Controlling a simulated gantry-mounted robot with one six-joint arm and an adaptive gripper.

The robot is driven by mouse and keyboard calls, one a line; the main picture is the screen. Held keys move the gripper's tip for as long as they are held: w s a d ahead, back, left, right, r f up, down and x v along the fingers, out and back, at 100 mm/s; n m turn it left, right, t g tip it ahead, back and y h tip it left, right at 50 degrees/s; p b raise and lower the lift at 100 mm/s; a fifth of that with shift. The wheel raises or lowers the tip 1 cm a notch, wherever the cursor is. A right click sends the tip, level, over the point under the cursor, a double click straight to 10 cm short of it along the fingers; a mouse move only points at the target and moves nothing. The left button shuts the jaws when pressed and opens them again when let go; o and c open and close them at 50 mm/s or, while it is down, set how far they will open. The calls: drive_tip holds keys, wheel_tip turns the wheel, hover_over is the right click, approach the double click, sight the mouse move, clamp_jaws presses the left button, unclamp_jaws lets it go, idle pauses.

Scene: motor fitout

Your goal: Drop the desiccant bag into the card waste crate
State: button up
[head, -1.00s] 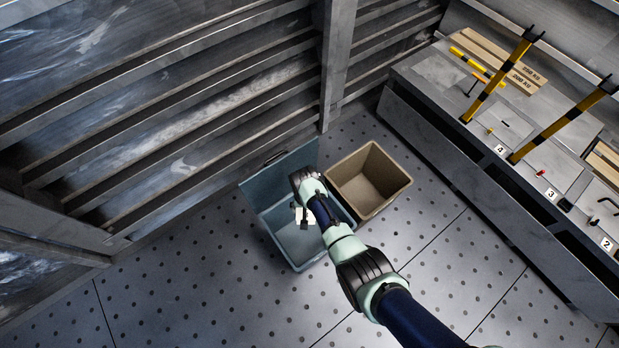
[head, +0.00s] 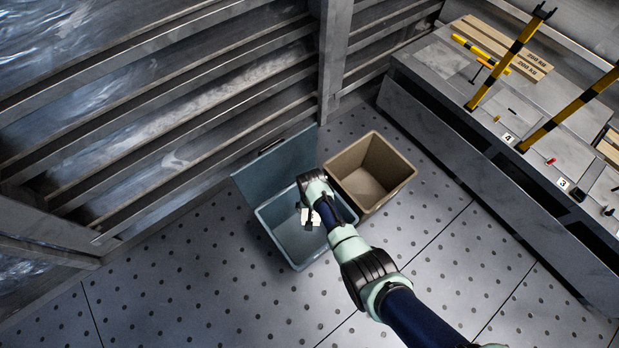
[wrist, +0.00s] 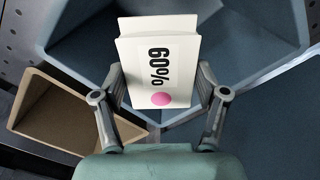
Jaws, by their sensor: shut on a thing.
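The desiccant bag (wrist: 160,55) is a white packet with "60%" printed on it and a pink dot. My gripper (wrist: 163,88) is shut on it, one finger at each side. In the head view the bag (head: 314,217) shows as a small white patch at my gripper (head: 308,211), above the opening of a blue-grey crate (head: 290,250). A tan crate (head: 352,160) stands just right of it, open and empty as far as I see. No label shows on either crate, so I cannot tell by marking which is for card waste.
The blue-grey crate has a raised lid (head: 275,170) at its back, near the slatted wall. A grey bench (head: 440,85) with numbered places and yellow-black posts runs along the right. The perforated floor (head: 200,290) at front left is clear.

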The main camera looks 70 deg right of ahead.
drive_tip(key=o, duration=1.3)
drive_tip(key=shift+r, duration=0.1)
wheel_tip(320, 180, up, 12)
